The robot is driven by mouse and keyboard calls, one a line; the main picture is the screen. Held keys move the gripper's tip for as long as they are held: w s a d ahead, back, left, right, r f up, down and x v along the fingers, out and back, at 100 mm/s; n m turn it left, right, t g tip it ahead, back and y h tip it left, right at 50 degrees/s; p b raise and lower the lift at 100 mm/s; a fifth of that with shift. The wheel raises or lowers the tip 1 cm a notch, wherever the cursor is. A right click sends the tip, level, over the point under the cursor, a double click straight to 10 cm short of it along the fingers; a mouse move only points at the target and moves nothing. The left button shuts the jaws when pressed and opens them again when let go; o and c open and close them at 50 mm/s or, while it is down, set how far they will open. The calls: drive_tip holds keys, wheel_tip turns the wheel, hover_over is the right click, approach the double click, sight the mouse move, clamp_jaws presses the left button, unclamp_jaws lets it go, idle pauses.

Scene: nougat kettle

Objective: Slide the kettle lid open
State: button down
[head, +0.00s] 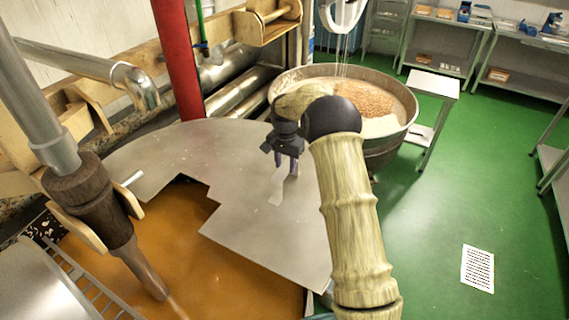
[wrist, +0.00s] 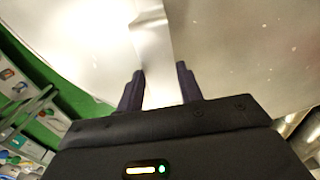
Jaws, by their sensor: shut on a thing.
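The kettle lid (head: 180,150) is a flat grey metal plate with a stepped edge. It covers the back and right of the kettle, and amber contents (head: 210,240) show in the open part at the front left. My gripper (head: 287,165) is over the lid's right part, pointing down. In the wrist view my gripper (wrist: 160,88) has its two dark fingers on either side of a pale metal strip (wrist: 153,50), shut on it like a handle. The lid (wrist: 235,50) fills the view beyond. The exact finger contact is hard to see.
A wooden stirrer shaft (head: 120,240) reaches into the kettle at the left. A red post (head: 178,60) stands behind the lid. A large round bowl (head: 400,130) with nut-like contents is just beyond my arm.

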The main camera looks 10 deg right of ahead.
drive_tip(key=c, duration=1.3)
unclamp_jaws()
drive_tip(key=shift+a, duration=0.1)
drive_tip(key=o, duration=0.4)
drive_tip(key=shift+s+a, duration=0.15)
drive_tip(key=shift+r, duration=0.1)
drive_tip(key=shift+r+b, duration=0.35)
drive_tip(key=shift+r, duration=0.2)
wheel_tip(320, 180, up, 16)
drive_tip(key=b, duration=0.3)
drive_tip(key=shift+r, duration=0.1)
